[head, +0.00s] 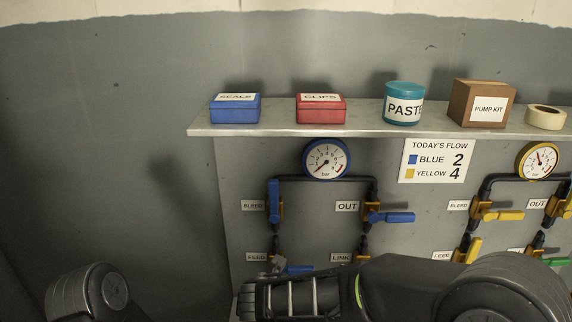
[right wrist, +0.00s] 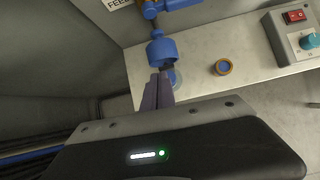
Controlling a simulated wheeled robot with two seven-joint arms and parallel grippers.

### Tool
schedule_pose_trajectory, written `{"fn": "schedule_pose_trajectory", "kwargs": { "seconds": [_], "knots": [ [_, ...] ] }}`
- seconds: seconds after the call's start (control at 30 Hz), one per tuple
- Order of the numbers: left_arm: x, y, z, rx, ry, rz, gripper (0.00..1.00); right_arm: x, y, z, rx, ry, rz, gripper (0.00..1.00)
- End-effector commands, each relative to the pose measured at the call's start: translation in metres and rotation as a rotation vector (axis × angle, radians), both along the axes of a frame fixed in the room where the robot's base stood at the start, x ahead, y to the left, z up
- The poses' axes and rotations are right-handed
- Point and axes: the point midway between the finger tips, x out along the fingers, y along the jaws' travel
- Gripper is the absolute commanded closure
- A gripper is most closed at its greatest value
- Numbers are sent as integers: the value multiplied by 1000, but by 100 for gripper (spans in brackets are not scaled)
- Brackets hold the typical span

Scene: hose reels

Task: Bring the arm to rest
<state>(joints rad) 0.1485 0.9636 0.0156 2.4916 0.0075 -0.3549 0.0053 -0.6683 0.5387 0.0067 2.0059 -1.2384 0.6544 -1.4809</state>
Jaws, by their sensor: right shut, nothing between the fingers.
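My right arm (head: 420,285) reaches in from the lower right of the head view, in front of the lower part of the valve panel. My right gripper (right wrist: 161,88) is shut and empty in the right wrist view. Its fingertips appear close to a blue fitting (right wrist: 162,50); I cannot tell whether they touch. In the head view the arm hides part of the FEED and LINK valves on the blue side. The blue BLEED lever (head: 274,202) stands upright, and the blue OUT lever (head: 391,217) points right. My left gripper is not in view.
A shelf (head: 270,130) above the panel holds a blue box (head: 235,112), a red box (head: 321,112), a teal jar (head: 404,107), a pump kit carton (head: 482,104) and tape. The wrist view shows a ledge (right wrist: 200,88) with a ring (right wrist: 223,67) and a switch box (right wrist: 298,30).

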Motion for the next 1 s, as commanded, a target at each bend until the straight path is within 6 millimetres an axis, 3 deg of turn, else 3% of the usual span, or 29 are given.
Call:
{"fn": "schedule_pose_trajectory", "kwargs": {
  "seconds": [0.17,0.27,0.37,0.47,0.5,0.53,0.6,0.67,0.7,0.8,1.0],
  "knots": [
    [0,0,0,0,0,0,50,-20,29,-13,288,97,-211,100],
    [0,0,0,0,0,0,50,-59,53,-45,555,285,-488,100],
    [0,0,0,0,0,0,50,-99,53,-97,827,539,-987,100],
    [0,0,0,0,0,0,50,-130,23,-158,1060,735,-1705,100],
    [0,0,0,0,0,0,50,-141,3,-182,1129,763,-2015,100],
    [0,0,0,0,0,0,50,-149,-13,-198,1166,759,-2218,100],
    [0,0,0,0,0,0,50,-170,-49,-229,1203,704,-2588,100],
    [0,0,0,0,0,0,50,-191,-75,-250,1189,636,-2811,100],
    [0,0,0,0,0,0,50,-206,-88,-260,-1127,-581,2825,100],
    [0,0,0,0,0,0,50,-238,-109,-279,-968,-498,2786,100],
    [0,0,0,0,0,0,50,-247,-122,-288,-906,-460,2745,100]
  ]
}}
